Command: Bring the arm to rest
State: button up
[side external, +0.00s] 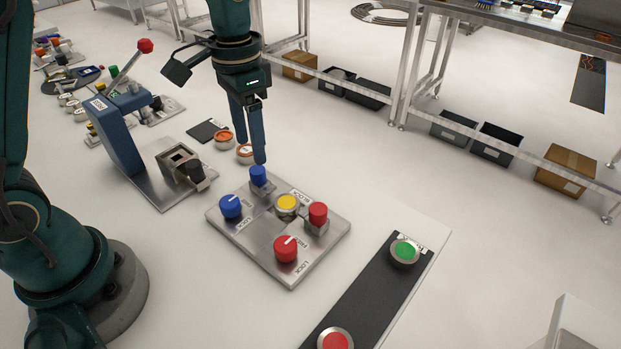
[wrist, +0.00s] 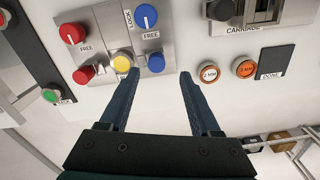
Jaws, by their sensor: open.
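My gripper (side external: 250,150) hangs fingers down from the wrist above the table, behind the metal control plate (side external: 238,238). Its two fingers are apart with nothing between them; the wrist view also shows this gap (wrist: 160,76). In the side view one fingertip appears just above a blue knob (side external: 258,175); contact cannot be told. In the wrist view this blue knob (wrist: 156,63) lies just ahead of the gap. The plate also bears a blue dial (side external: 230,206), a yellow button (side external: 287,204), a red knob (side external: 318,213) and a red dial (side external: 286,249).
A blue lever press with a red ball (side external: 145,46) stands left of my gripper. A black strip (side external: 366,294) bears green and red buttons. Shelving (side external: 430,60) stands behind; table between plate and strip is bare.

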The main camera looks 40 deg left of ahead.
jog(key=shift+r, duration=0.25)
jog(key=r, duration=0.1)
jog(key=r+t, duration=0.1)
jog(key=r, duration=0.1)
jog(key=shift+s+d, duration=0.15)
jog(key=shift+s, duration=0.1)
jog(key=s+r+n+t, duration=0.2)
jog(key=s+n+t, duration=0.1)
jog(key=s, duration=1)
jog(key=shift+d+t, duration=0.45)
jog(key=shift+t, duration=0.35)
